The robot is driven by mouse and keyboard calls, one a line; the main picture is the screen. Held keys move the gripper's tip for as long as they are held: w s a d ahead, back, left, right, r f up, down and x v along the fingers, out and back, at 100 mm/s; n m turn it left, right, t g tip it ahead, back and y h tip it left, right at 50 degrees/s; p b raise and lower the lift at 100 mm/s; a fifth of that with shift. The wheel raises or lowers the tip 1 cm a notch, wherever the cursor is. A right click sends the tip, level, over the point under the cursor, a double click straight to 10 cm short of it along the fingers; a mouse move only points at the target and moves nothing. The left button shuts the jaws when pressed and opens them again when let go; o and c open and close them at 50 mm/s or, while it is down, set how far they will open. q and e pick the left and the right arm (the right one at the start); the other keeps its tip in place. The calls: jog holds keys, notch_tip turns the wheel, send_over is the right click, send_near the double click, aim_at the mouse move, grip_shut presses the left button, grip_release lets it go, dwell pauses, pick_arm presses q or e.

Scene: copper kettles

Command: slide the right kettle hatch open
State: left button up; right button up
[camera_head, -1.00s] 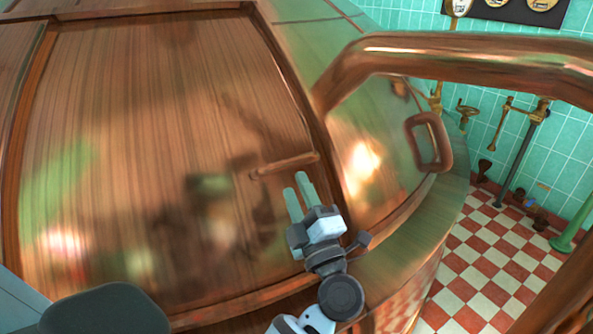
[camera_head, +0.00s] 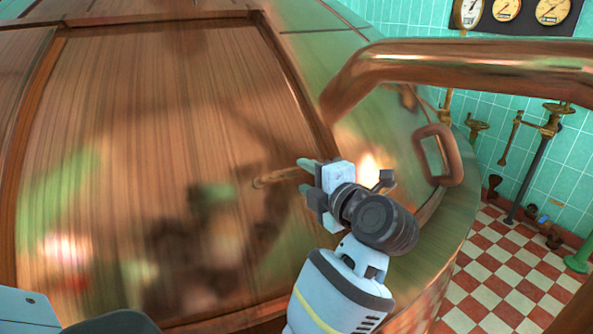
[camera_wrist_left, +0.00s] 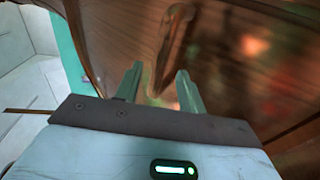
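The kettle hatch (camera_head: 140,110) is a large copper panel inside a raised frame, filling the left of the head view. It looks closed. A short copper bar handle (camera_head: 275,178) sits near its right edge. My left gripper (camera_head: 308,168) is at the right end of this handle and partly hides it. In the left wrist view its two green fingers (camera_wrist_left: 160,86) are apart, with the handle (camera_wrist_left: 165,58) showing between them. I cannot tell whether the fingers touch it. My right gripper is not in view.
A thick copper pipe (camera_head: 460,62) crosses the upper right, close to my left arm. A copper loop handle (camera_head: 447,155) stands on the kettle's curved side. A checkered floor (camera_head: 500,270), wall valves (camera_head: 555,115) and gauges (camera_head: 507,8) lie beyond.

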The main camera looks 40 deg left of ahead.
aim_at(299, 173)
pick_arm(q)
jog(key=shift+x, duration=2.4)
grip_shut()
